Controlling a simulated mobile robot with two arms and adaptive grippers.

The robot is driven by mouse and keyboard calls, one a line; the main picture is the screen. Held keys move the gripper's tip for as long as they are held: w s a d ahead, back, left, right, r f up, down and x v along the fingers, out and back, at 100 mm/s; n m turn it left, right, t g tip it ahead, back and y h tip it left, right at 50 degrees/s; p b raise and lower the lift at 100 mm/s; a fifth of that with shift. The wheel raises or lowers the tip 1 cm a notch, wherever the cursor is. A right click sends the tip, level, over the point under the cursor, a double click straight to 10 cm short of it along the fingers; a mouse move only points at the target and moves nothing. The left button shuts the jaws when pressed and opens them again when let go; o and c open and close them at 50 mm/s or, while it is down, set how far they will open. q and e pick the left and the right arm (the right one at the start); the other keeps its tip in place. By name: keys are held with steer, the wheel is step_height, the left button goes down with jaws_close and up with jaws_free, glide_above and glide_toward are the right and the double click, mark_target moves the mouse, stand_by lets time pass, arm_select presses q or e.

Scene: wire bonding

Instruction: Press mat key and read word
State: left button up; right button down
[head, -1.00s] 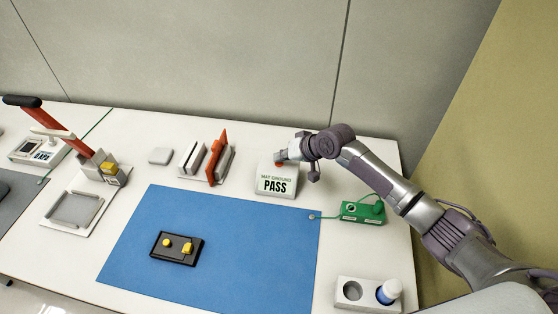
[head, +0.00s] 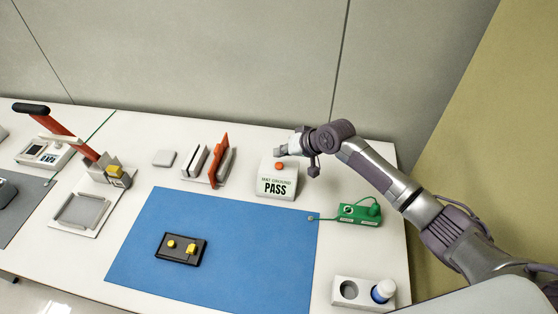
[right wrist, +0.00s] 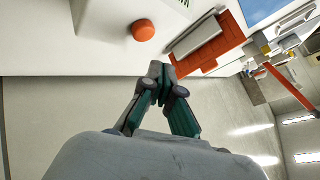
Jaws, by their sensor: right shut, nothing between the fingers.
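A white sloped mat tester (head: 277,180) stands behind the blue mat (head: 140,270). Its face reads "MAT GROUND PASS". A round orange-red key (head: 279,166) sits on its top and is fully visible. The key also shows in the right wrist view (right wrist: 143,30), at the upper middle. My right gripper (head: 281,151) is above and behind the key, apart from it. In the right wrist view the right gripper's fingertips (right wrist: 160,72) are together with nothing between them. My left gripper is not in view.
A green box (head: 354,214) with a cord is right of the mat. A white holder (head: 337,303) with a blue-and-white bottle (head: 384,290) is at front right. A rack with an orange-red plate (head: 218,160) stands left of the tester. A black tray (head: 181,249) lies on the mat.

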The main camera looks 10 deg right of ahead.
mark_target(281, 165)
step_height(281, 165, up, 3)
steer(key=shift+r+p, duration=0.15)
steer(key=shift+p, duration=1.1)
